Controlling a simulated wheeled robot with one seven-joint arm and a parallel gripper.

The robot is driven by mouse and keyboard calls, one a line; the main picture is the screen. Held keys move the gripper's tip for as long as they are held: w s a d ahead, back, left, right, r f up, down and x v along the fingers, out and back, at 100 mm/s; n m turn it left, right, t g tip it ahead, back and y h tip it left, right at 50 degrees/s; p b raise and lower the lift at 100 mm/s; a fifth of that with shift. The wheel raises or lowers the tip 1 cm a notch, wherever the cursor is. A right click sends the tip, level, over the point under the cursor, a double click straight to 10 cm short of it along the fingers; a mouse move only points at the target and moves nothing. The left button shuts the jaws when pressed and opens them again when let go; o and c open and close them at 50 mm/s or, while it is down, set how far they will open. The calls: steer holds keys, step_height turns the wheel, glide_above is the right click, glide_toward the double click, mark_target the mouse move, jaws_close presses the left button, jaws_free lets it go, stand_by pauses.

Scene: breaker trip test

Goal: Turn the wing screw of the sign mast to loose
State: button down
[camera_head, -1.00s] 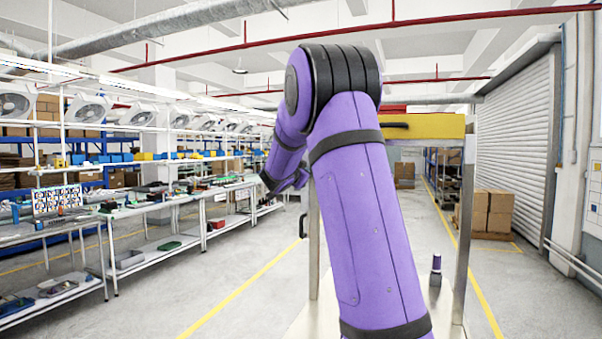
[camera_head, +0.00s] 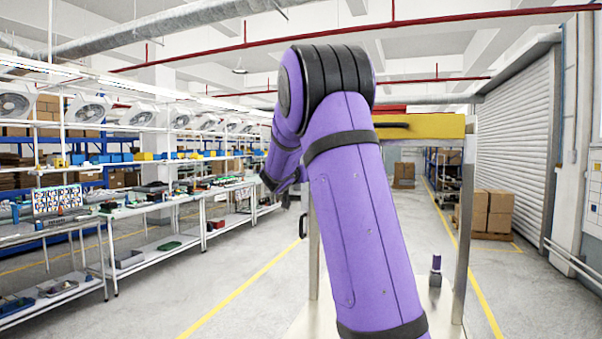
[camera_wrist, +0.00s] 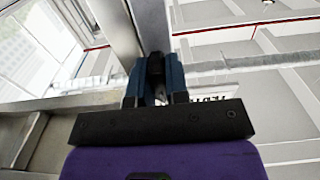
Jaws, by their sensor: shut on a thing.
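In the wrist view, my gripper (camera_wrist: 157,92) has two blue fingers closed on a small dark piece, which appears to be the wing screw (camera_wrist: 155,63). It sits against a grey metal post, which appears to be the sign mast (camera_wrist: 118,32). The screw's wings are mostly hidden between the fingers, so its turn angle cannot be told. A white plate with dark lettering (camera_wrist: 205,98) shows partly behind the right finger. In the head view, my purple arm hides the fingers, the screw and most of the mast.
A metal-framed stand (camera_head: 465,200) with a yellow box (camera_head: 425,127) on top stands behind my arm. A small purple and dark item (camera_head: 436,265) stands on its lower deck. Workbenches (camera_head: 150,210) line the left. Cartons (camera_head: 490,212) stand at the right. The floor aisle between is clear.

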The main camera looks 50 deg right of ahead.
steer(key=shift+f, duration=0.15)
steer(key=c, duration=1.1)
jaws_free()
steer(key=shift+a, duration=0.1)
steer(key=v, duration=1)
steer(key=shift+s+a, duration=0.2)
steer(key=shift+a, duration=0.1)
